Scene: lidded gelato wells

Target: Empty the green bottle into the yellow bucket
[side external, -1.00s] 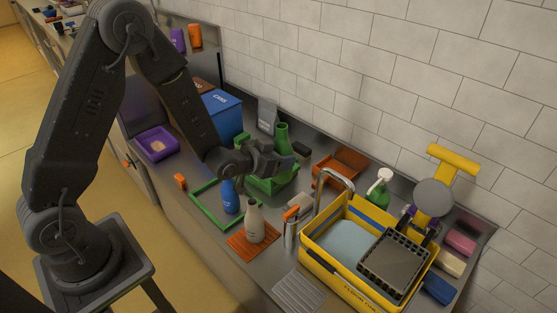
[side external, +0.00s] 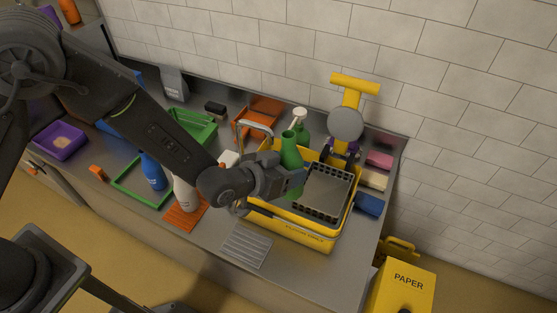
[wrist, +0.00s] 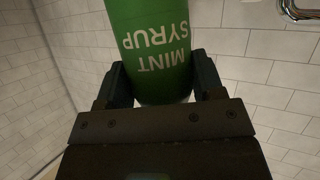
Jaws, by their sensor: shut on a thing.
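My gripper (side external: 282,182) is shut on the green bottle (side external: 291,155), which stands upright in its fingers with its neck up. In the wrist view the green bottle (wrist: 150,45) sits between the two fingers (wrist: 158,85), and its white label reads "MINT SYRUP" upside down. The yellow bucket (side external: 290,231) is a wide rectangular tub at the right of the counter, with a dark grate (side external: 325,190) over its right part. The bottle appears above the bucket's left part. My gripper and arm hide some of the bucket's near left side.
A curved metal tap (side external: 256,127) rises at the bucket's back left. A green spray bottle with a white head (side external: 299,115) stands behind. A white bottle (side external: 184,194) and blue bottle (side external: 153,172) stand left.

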